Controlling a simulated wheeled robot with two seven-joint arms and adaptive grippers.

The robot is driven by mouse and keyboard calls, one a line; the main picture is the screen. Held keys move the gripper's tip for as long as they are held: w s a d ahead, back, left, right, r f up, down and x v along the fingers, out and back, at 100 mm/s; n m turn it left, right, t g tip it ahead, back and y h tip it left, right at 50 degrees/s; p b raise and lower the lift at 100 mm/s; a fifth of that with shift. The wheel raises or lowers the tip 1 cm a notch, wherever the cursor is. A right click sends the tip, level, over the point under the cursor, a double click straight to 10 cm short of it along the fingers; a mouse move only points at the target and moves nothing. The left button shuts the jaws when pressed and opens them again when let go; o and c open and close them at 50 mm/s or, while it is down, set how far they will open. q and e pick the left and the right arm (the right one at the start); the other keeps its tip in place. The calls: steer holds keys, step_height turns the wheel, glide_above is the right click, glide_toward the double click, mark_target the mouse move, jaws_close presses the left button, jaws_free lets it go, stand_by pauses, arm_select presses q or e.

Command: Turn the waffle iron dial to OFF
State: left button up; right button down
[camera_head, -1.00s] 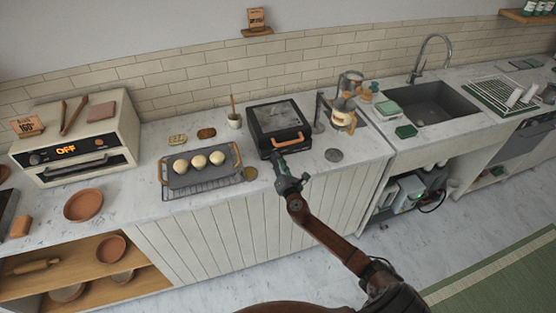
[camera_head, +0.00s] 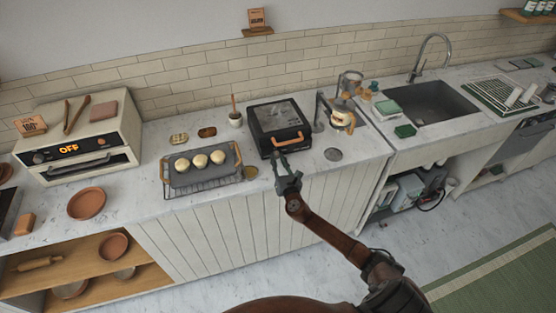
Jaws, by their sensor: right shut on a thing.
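The black waffle iron (camera_head: 277,119) stands closed on the counter, with a wooden-coloured handle (camera_head: 286,139) across its front. My right gripper (camera_head: 278,160) reaches up to the lower front of the waffle iron, just below the handle. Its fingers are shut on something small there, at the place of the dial. The fingers hide the dial, so its setting cannot be read. My left gripper is not in view.
A grey tray with several pale dough balls (camera_head: 200,160) on a wire rack stands left of the waffle iron. The oven (camera_head: 80,150) at far left reads OFF.

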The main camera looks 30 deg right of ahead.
steer(key=shift+a+f, duration=0.1)
steer(key=shift+f, duration=0.05)
steer(key=c, duration=1.7)
jaws_free()
steer(key=v, duration=1.2)
